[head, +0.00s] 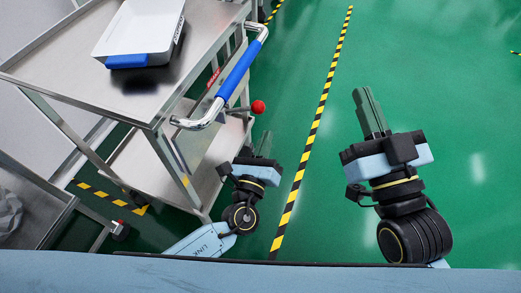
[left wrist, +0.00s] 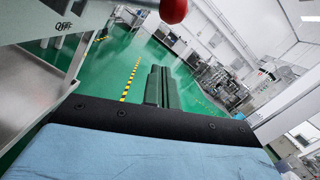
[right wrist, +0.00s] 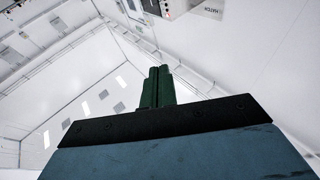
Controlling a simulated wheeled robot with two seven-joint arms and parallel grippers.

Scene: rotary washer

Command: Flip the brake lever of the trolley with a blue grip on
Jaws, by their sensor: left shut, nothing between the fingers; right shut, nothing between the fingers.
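The steel trolley (head: 200,42) with a blue grip (head: 241,72) on its bent handle stands at the upper left in the head view. Its brake lever ends in a red ball knob (head: 257,107) below the handle, on the trolley's right side. The knob also shows at the top of the left wrist view (left wrist: 173,9). My left gripper (head: 266,138) is shut and empty, just below the knob in the picture and apparently apart from it. My right gripper (head: 367,98) is shut and empty over open floor, well to the right of the trolley.
A white tray (head: 137,32) with a blue front sits on the trolley's top shelf. A lower shelf (head: 135,160) lies beneath. Another steel frame (head: 45,195) stands at the lower left. Yellow-black tape (head: 312,130) crosses the green floor. The floor at right is clear.

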